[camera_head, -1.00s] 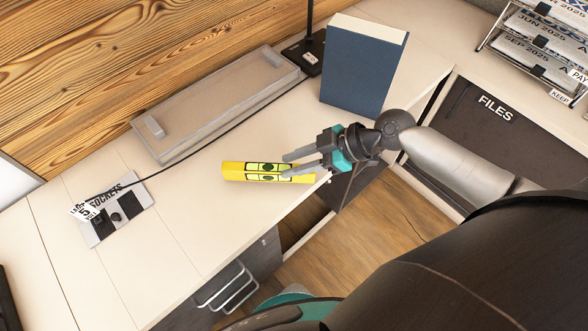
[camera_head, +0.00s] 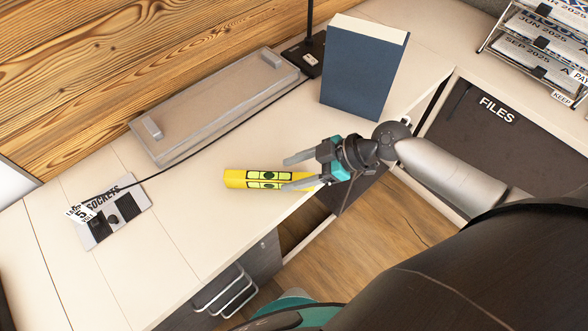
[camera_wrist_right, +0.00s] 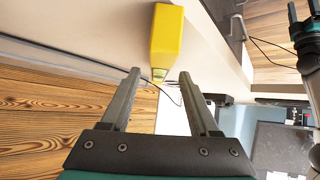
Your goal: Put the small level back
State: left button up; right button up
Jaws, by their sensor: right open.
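The small level (camera_head: 250,179) is a yellow bar with dark-marked vials. It lies on the pale desktop, its right end close to the front edge. My right gripper (camera_head: 288,174) is open at the level's right end. One finger shows above the level and the other overlaps its right part in the head view. In the right wrist view the level (camera_wrist_right: 167,40) lies beyond the open fingertips (camera_wrist_right: 160,77), apparently untouched. What seems to be my left gripper (camera_wrist_right: 302,25) shows at the right edge there, cut off; its jaws are unclear.
A sockets panel (camera_head: 112,215) with a numbered tag is at left. A blue book or binder (camera_head: 363,70) stands upright behind my gripper. Desktop left of the level is clear.

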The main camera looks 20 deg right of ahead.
jog(key=shift+r, duration=0.1)
jog(key=shift+s+d+r, duration=0.1)
jog(key=shift+d+r, duration=0.05)
jog(key=shift+r, duration=0.05)
jog(key=p+v, duration=0.2)
jog(key=v, duration=0.9)
jog(key=shift+d+r, duration=0.15)
jog(key=shift+d, duration=0.05)
jog(key=shift+s, duration=0.1)
jog(key=s+d+f+m+h, duration=0.2)
jog(key=d+f+m, duration=0.15)
jog(key=f, duration=0.45)
jog(key=s+d+f+m+h, duration=0.2)
jog(key=d+f+m+h, duration=0.15)
jog(key=f, duration=0.55)
jog(key=s+d+f+m+h, duration=0.2)
jog(key=d+f, duration=0.2)
jog(key=f, duration=0.4)
jog(key=s+a+f+m+g+h, duration=0.2)
jog(key=s+a+f, duration=0.2)
jog(key=s+f, duration=0.7)
jog(key=s+a+f+g, duration=0.1)
jog(key=s+a+f, duration=0.3)
jog(key=s+a, duration=0.5)
jog(key=shift+s+a+f+g, duration=0.25)
jog(key=shift+s+a+g, duration=0.15)
jog(key=shift+a, duration=0.45)
